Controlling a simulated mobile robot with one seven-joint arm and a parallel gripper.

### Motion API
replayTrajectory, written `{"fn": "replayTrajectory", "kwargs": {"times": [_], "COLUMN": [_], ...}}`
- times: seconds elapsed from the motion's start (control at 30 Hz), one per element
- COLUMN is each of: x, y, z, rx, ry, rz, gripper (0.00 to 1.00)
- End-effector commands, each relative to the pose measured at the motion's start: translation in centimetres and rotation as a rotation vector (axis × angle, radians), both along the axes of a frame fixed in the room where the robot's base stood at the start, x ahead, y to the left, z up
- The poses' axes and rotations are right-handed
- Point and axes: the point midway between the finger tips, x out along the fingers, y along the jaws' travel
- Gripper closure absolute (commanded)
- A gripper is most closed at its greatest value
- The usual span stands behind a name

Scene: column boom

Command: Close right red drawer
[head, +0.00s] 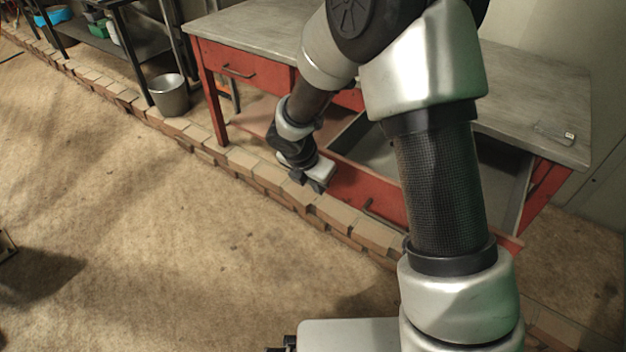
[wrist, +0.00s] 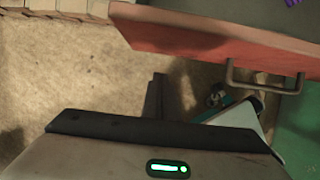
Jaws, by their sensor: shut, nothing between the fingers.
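The right red drawer (head: 362,190) of the workbench is pulled out, and its grey inside shows behind the red front in the head view. My arm hides part of it. A dark bar handle (head: 369,207) is on its front. My gripper (head: 310,184) is just left of the drawer's left front corner, outside it. In the wrist view my gripper's fingers (wrist: 154,95) are shut and empty over the floor. The drawer front (wrist: 220,38) runs across the top, with its handle (wrist: 265,84) to the right, apart from the fingers.
The workbench (head: 255,30) has a closed left red drawer (head: 237,70). A low brick edging (head: 255,175) runs along the floor in front of it. A metal bucket (head: 169,97) stands to the left. The carpeted floor (head: 170,240) in front is clear.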

Motion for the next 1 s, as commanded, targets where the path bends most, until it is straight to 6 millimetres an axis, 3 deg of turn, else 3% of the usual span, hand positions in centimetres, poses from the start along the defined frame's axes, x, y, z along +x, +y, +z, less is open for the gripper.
{"fn": "replayTrajectory", "kwargs": {"times": [0.23, 0.77, 1.0], "x": [2.7, 3.2, 4.7], "y": [-2.0, -2.3, -3.5], "z": [0.2, 0.3, 0.6], "rx": [0.001, 0.0, 0.0], "ry": [-0.001, 0.0, 0.0], "rz": [-0.004, -0.001, -0.004], "gripper": [1.0, 1.0, 1.0]}}
